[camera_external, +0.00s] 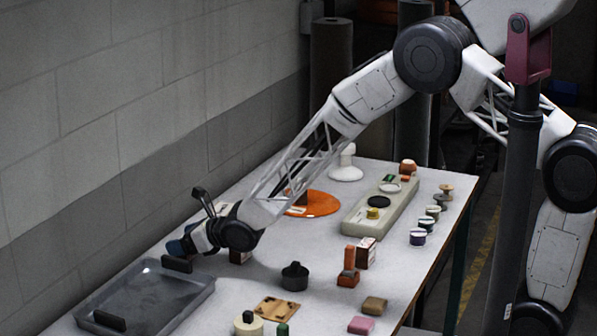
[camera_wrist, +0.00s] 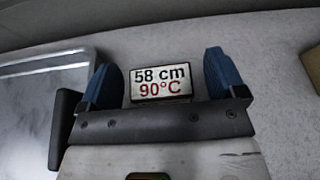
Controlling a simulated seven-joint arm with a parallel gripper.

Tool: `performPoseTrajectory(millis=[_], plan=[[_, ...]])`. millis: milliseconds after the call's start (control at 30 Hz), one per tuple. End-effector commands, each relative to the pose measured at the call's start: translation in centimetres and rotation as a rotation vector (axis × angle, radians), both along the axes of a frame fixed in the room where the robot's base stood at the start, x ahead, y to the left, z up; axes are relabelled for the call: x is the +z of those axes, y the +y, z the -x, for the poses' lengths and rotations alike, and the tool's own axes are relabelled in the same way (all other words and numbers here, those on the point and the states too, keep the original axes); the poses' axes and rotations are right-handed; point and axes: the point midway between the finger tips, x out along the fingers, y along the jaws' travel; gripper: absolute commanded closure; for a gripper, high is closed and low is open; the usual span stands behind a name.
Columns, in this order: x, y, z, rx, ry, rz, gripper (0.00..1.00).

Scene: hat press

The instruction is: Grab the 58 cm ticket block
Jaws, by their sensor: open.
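The 58 cm ticket block (camera_wrist: 160,84) is a small pale block with a dark rim, marked "58 cm" in black and "90°C" in red. In the wrist view it lies between the two blue fingers of my gripper (camera_wrist: 160,70), with a gap on each side. My gripper is open and holds nothing. In the external view my gripper (camera_external: 184,243) is low over the table beside the wall, near the tray's far end. I cannot make out the block there; the gripper seems to hide it.
A grey metal tray (camera_external: 203,297) with dark handles stands close by; it also shows at the left of the wrist view (camera_wrist: 40,62). A black knobbed piece (camera_external: 295,277) and several small items stand farther right.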

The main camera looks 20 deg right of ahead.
Motion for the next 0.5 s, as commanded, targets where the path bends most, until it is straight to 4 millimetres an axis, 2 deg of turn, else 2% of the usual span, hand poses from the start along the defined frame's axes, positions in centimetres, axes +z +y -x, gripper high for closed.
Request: performPoseTrajectory(millis=[200,500], plan=[[-0.63,0.96,-0.84,0.0,0.001,0.001,0.11],[-0.74,1.14,-1.01,0.0,0.001,0.001,0.11]])
